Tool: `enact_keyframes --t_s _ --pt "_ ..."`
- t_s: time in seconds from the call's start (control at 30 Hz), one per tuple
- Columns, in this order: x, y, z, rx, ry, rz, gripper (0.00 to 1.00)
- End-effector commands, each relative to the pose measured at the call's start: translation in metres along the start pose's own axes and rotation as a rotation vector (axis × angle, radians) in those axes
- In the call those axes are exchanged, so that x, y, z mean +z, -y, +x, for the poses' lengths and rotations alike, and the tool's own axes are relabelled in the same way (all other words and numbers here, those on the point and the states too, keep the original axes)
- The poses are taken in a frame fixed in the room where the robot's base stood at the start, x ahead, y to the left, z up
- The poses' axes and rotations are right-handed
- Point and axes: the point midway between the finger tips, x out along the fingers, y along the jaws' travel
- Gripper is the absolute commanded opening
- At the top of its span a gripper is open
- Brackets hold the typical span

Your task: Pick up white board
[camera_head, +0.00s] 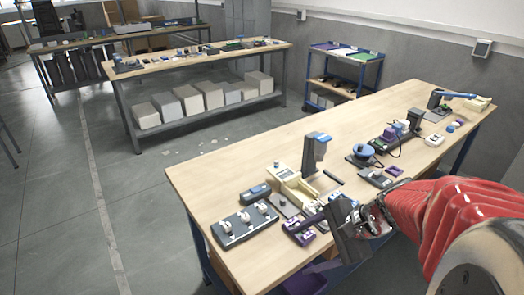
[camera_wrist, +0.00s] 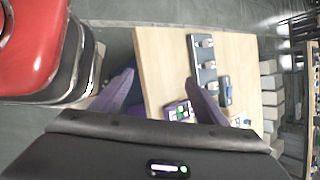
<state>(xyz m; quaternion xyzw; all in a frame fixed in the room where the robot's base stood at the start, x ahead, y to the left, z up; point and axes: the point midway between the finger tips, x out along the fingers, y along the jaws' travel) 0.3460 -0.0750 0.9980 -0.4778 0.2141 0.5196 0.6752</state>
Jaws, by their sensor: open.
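No plain white board stands out clearly. A dark grey board with several white parts (camera_head: 245,222) lies near the table's front left edge; it also shows in the wrist view (camera_wrist: 203,65). A small purple-framed board with white and green parts (camera_wrist: 180,111) lies closer to my gripper. My gripper (camera_wrist: 160,78) is open and empty, its purple fingers spread above the table's front edge. In the head view, my gripper (camera_head: 312,243) partly hides the things below it.
A cream tray-like base (camera_head: 293,190) and a blue-grey column (camera_head: 316,150) stand behind. A dark blue-grey box (camera_head: 255,193) lies beside them. More parts crowd the right side of the wooden table (camera_head: 215,180).

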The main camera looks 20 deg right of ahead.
Motion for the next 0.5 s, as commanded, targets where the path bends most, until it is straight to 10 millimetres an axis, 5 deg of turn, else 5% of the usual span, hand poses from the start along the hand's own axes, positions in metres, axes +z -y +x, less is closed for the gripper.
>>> enact_keyframes --t_s 0.5 --pt "-0.137 0.006 -0.042 -0.463 0.218 0.835 0.67"
